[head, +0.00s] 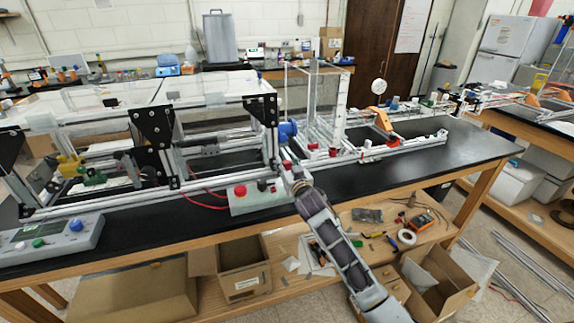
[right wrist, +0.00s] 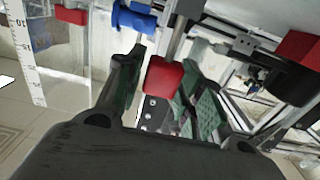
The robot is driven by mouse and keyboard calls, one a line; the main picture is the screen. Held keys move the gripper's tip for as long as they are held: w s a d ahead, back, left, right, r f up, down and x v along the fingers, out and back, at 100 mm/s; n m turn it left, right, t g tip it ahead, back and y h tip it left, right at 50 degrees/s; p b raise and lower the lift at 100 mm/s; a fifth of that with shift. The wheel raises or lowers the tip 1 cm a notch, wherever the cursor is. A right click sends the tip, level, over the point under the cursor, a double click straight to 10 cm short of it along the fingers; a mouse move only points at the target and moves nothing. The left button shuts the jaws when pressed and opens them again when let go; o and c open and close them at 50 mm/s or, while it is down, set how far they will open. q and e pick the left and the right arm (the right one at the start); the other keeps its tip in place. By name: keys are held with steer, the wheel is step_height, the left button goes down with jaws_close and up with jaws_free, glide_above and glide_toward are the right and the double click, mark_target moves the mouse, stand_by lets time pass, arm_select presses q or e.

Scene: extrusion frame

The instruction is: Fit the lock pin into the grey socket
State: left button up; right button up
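My right gripper (head: 296,178) is at the front of the extrusion frame, its arm coming up from the lower right. In the right wrist view its two green-padded fingers (right wrist: 165,85) stand apart. A red block (right wrist: 163,77) on a metal rod (right wrist: 180,35) shows between them, with a gap at the left finger; it looks like the lock pin's handle, but I cannot be sure. A small red piece (head: 287,165) shows by the gripper in the head view. I cannot pick out the grey socket with certainty. My left gripper is not in view.
The aluminium frame (head: 95,205) stands along the black bench top (head: 400,165). A blue part (right wrist: 135,17) and another red block (right wrist: 300,48) are close to the gripper. A control box with a red button (head: 255,197) sits to its left. The bench's right end is clear.

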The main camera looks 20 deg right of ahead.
steer(key=shift+o, duration=0.9)
steer(key=shift+s, duration=1.1)
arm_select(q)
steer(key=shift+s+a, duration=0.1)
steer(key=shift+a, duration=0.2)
arm_select(e)
steer(key=shift+s+d, duration=0.15)
steer(key=shift+s, duration=2.75)
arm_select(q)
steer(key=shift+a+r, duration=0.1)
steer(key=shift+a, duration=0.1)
arm_select(e)
steer(key=shift+r, duration=0.1)
